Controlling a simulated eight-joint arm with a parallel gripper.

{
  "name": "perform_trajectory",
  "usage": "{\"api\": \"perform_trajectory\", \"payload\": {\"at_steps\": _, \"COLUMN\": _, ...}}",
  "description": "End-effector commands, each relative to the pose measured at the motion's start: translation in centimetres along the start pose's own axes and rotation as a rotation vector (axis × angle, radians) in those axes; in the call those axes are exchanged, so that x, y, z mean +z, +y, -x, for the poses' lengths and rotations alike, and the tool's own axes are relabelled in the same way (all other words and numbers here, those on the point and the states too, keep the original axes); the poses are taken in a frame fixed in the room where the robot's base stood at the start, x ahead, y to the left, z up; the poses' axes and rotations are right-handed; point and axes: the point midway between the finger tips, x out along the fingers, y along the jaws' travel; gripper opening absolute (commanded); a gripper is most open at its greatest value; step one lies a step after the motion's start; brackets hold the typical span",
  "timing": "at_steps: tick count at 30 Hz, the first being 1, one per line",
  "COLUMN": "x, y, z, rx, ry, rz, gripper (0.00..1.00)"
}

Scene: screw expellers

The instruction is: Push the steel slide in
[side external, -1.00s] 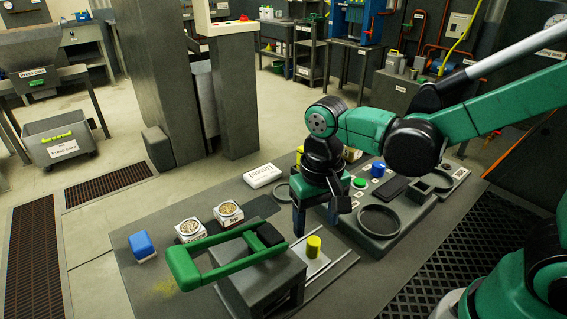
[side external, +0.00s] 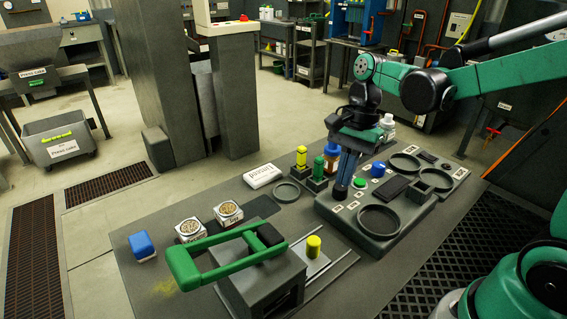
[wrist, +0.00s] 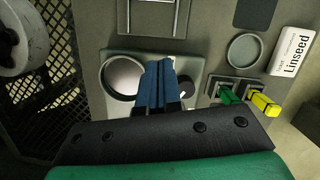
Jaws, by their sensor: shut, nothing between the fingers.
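The steel slide (side external: 316,262) is a light flat plate with an upright yellow knob (side external: 313,246). It lies between two thin rails beside a grey block that has a green handle frame (side external: 222,254) on top. My gripper (side external: 341,194) has blue fingers, shut and empty, pointing down. It is behind and right of the slide, apart from it, over the left edge of the grey control panel (side external: 396,226). In the wrist view my shut fingers (wrist: 159,64) are in the middle. Rail ends (wrist: 150,33) show at the top; the yellow knob is out of view there.
The panel has round dishes, a green button (side external: 360,182) and a blue knob (side external: 378,169). Yellow (side external: 301,158) and green (side external: 319,167) upright pieces stand just left of my gripper. A white Linseed pack (side external: 262,176) and two seed boxes (side external: 228,211) lie farther left.

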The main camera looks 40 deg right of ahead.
Motion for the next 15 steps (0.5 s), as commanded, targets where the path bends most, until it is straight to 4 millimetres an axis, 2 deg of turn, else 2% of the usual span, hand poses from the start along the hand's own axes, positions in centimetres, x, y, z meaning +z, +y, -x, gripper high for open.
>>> {"api": "perform_trajectory", "payload": {"at_steps": 3, "x": 0.0, "y": -0.1, "z": -2.1, "rx": 0.0, "ry": 0.0, "rz": 0.004, "gripper": 0.0}}
{"api": "perform_trajectory", "payload": {"at_steps": 13, "x": 0.0, "y": -0.1, "z": -7.5, "rx": -0.001, "ry": 0.001, "rz": 0.006, "gripper": 0.0}}
{"api": "perform_trajectory", "payload": {"at_steps": 15, "x": 1.3, "y": 0.0, "z": -7.8, "rx": 0.0, "ry": 0.0, "rz": 0.011, "gripper": 0.0}}
